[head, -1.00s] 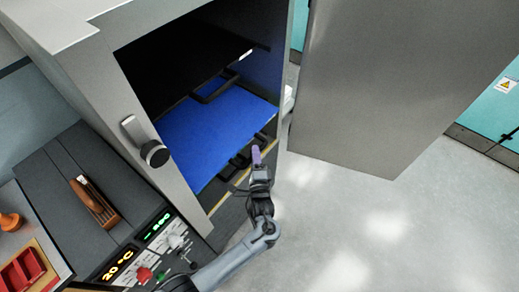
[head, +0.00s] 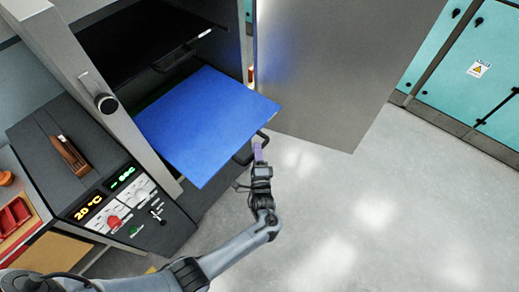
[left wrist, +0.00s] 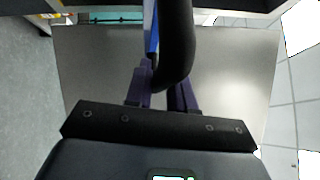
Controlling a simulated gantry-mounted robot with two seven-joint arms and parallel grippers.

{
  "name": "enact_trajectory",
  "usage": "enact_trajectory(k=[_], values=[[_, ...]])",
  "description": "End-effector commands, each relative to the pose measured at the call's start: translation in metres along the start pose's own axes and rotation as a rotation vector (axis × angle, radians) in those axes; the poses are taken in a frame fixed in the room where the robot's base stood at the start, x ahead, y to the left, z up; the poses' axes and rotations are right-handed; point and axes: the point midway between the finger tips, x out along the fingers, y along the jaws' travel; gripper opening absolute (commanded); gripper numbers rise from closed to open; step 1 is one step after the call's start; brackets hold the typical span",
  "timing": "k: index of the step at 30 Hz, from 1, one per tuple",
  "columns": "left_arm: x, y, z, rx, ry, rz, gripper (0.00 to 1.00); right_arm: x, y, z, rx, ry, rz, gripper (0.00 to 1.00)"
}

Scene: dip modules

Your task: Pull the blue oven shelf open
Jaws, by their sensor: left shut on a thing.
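The blue oven shelf (head: 205,120) sticks out of the oven's front at an angle in the head view. A black handle (head: 264,135) is on its front edge. My left gripper (head: 258,152) is at this handle and shut on it. In the left wrist view the dark handle (left wrist: 178,45) passes between the purple fingers of my left gripper (left wrist: 163,90). A thin blue strip of the shelf (left wrist: 152,38) shows beside it. The fingers hide part of the handle. My right gripper is not in view.
The grey oven door (head: 335,70) stands wide open to the right of the shelf. A black shelf (head: 140,35) sits above inside the oven. A control panel (head: 115,200) is at the lower left. The floor (head: 380,200) in front is clear.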

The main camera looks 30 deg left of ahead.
Motion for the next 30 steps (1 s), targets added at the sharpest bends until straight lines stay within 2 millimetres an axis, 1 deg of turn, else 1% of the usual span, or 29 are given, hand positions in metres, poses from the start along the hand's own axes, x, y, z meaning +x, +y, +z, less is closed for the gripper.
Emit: enact_trajectory(k=[10, 11, 12, 14, 15, 25, 30], values=[[-0.0008, -0.0003, -0.0006, -0.001, 0.001, -0.001, 0.0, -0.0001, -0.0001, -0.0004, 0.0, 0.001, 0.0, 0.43], [-0.0008, -0.0003, -0.0006, 0.0, 0.001, -0.001, 0.26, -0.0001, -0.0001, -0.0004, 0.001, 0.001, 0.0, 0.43], [-0.0007, -0.0003, -0.0006, 0.0, 0.001, -0.001, 0.33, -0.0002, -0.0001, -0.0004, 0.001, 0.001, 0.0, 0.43], [-0.0007, -0.0002, -0.0005, 0.0, 0.0, 0.0, 0.42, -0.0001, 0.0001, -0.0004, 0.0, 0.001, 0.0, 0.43], [-0.0006, -0.0002, -0.0004, 0.0, 0.0, 0.0, 0.43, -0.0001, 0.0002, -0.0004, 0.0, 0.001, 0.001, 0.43], [-0.0012, 0.0001, 0.0, 0.0, 0.0, 0.0, 0.43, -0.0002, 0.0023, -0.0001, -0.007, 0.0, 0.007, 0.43], [-0.0053, 0.0011, 0.0005, 0.001, -0.001, 0.002, 0.43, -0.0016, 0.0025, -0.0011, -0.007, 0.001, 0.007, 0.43]])
